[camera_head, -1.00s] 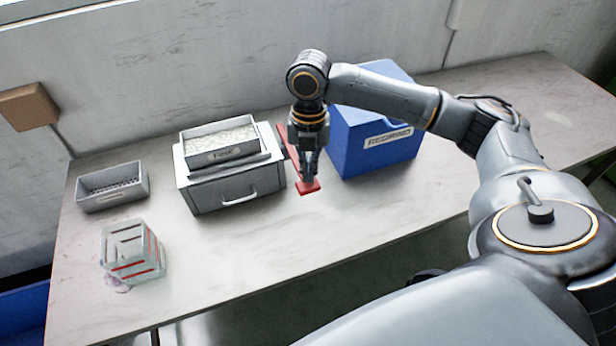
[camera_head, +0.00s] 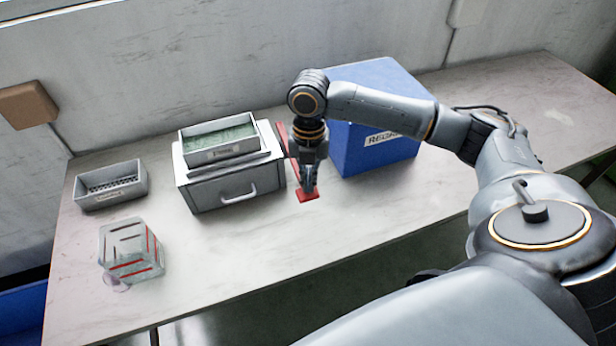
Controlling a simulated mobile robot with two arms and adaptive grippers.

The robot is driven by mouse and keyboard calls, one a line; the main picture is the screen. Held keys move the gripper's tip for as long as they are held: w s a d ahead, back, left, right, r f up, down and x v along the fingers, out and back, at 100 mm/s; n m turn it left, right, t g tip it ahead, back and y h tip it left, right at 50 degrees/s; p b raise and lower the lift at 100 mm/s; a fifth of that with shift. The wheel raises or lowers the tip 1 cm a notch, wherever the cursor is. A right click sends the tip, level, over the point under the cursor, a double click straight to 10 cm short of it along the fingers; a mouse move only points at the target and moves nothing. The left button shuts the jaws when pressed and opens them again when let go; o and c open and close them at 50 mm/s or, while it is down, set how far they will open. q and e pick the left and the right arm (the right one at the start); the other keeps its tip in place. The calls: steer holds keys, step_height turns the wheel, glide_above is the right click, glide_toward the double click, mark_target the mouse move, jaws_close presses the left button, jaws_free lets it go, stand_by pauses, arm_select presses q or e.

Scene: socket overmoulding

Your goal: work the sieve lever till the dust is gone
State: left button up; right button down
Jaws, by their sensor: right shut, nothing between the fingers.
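The sieve box (camera_head: 222,194) is a grey housing with a front handle, standing on the table. An open grey tray (camera_head: 219,155) sits on top of it, with greenish contents. The red lever (camera_head: 307,195) runs down along the right side of the box and ends in a flat red tip low near the table. My right gripper (camera_head: 309,189) points down at the lever's tip, fingers shut with nothing between them; whether it touches the tip I cannot tell. My left gripper is not in view.
A grey slotted tray (camera_head: 112,198) stands at the left of the table (camera_head: 350,215). A clear container with red stripes (camera_head: 130,252) stands in front of it. A blue box with a label (camera_head: 375,150) stands behind my right arm. The front middle of the table is clear.

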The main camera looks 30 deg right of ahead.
steer(key=shift+s, duration=0.1)
steer(key=shift+w+d+r+p, duration=0.25)
steer(key=shift+w+d+p, duration=0.25)
steer(key=shift+w+p, duration=0.1)
steer(key=shift+w+d+r+p, duration=0.2)
steer(key=shift+w+d+p, duration=0.25)
steer(key=shift+w+p, duration=0.15)
step_height(320, 180, up, 12)
steer(key=w, duration=0.1)
steer(key=shift+d, duration=0.35)
steer(key=shift+s+f, duration=0.1)
stand_by(0.9)
